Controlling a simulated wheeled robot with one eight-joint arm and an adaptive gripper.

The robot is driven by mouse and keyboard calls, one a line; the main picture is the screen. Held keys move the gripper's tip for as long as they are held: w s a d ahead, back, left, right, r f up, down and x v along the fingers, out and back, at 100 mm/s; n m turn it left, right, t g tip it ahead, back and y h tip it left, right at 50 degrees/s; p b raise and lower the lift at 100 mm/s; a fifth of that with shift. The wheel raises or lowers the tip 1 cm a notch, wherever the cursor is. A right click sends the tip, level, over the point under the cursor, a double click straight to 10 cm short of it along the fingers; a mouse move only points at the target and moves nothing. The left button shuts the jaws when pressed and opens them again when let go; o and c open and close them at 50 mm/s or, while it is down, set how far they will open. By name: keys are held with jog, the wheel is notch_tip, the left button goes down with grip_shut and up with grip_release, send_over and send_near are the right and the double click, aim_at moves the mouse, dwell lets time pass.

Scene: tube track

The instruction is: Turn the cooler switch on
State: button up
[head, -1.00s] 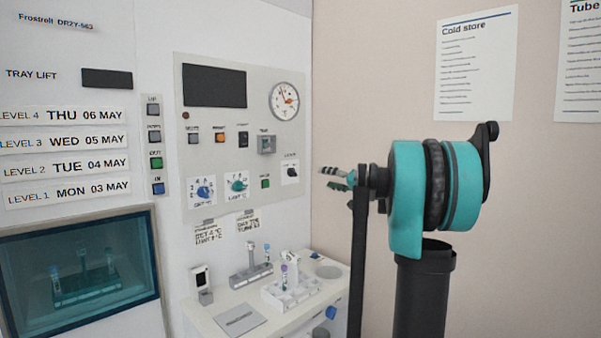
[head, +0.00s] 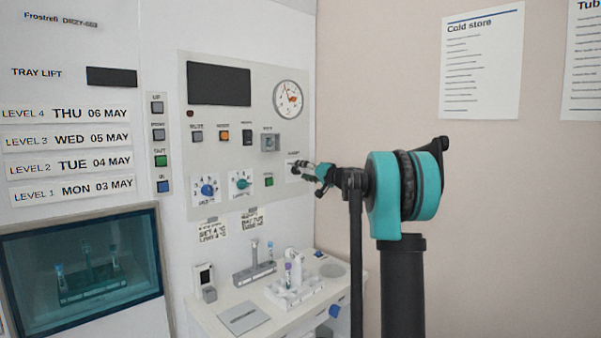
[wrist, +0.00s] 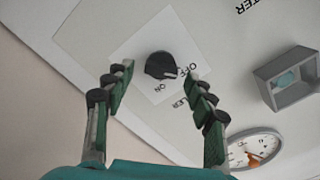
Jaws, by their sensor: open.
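The cooler switch (wrist: 160,65) is a black rotary knob on a pale square plate in the wrist view. OFF and ON are printed beside it, and its bar appears to point toward OFF. Part of the cooler label shows upside down below it. My gripper (wrist: 159,72) is open and empty, with one finger on each side of the knob in the picture; contact cannot be told. In the head view my gripper (head: 303,170) reaches the right part of the control panel (head: 222,122) and hides the knob.
A grey boxed switch (wrist: 286,78) and a round dial gauge (wrist: 255,148) lie to the right in the wrist view. Two dials and several buttons are left of my gripper in the head view. A white shelf (head: 222,318) with racks stands below.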

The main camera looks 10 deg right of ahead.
jog(key=shift+w+a, duration=0.4)
jog(key=shift+w, duration=0.15)
jog(key=shift+c, duration=0.6)
jog(key=c, duration=1)
jog(key=shift+c, duration=0.2)
